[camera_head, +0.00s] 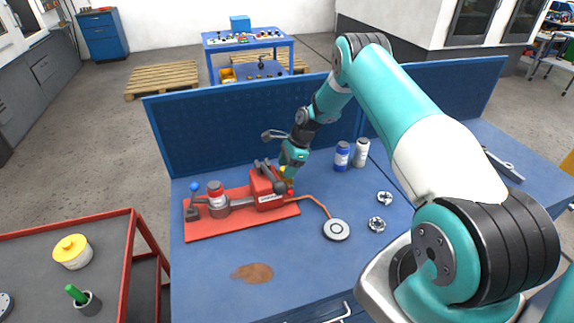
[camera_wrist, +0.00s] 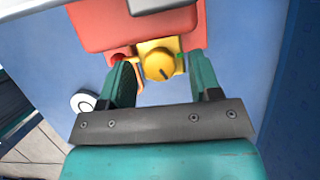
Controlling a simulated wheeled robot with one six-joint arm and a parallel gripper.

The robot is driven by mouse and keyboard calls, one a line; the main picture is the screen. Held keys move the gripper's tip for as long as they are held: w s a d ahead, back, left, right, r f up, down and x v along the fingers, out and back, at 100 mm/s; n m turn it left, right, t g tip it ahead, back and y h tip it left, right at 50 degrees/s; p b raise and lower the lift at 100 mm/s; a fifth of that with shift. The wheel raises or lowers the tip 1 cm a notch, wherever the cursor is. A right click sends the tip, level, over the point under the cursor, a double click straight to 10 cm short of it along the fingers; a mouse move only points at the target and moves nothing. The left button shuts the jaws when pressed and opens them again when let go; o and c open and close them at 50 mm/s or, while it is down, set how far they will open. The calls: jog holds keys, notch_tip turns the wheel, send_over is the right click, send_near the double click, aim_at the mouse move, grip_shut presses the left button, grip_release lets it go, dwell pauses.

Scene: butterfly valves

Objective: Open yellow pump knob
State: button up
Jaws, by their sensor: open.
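The yellow pump knob (camera_wrist: 159,65) is round with a dark slot mark and sits on a yellow block at the end of the red pump body (camera_wrist: 135,22). In the wrist view, my gripper (camera_wrist: 159,84) is open, with one green finger on each side of the knob. I see a gap on both sides and no clear contact. In the head view, the red pump (camera_head: 266,190) stands on a red base plate (camera_head: 240,212), and my gripper (camera_head: 287,180) reaches down at its right end. The knob is mostly hidden there by the gripper.
A blue panel (camera_head: 230,125) stands behind the workbench (camera_head: 300,270). A blue-labelled bottle (camera_head: 342,156) and a white one (camera_head: 361,152) stand right of the gripper. An orange cable leads to a round grey disc (camera_head: 336,230). The front of the bench is mostly clear.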

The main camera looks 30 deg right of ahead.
jog(key=shift+c, duration=0.3)
jog(key=c, duration=0.9)
jog(key=shift+w+f+n+b, duration=0.1)
jog(key=shift+f+n+b, duration=0.15)
jog(key=shift+b, duration=0.45)
jog(key=shift+n+b, duration=0.35)
jog(key=shift+b, duration=0.05)
jog(key=shift+r+g, duration=0.25)
jog(key=shift+g, duration=0.05)
jog(key=o, duration=1)
jog(key=shift+c, duration=0.2)
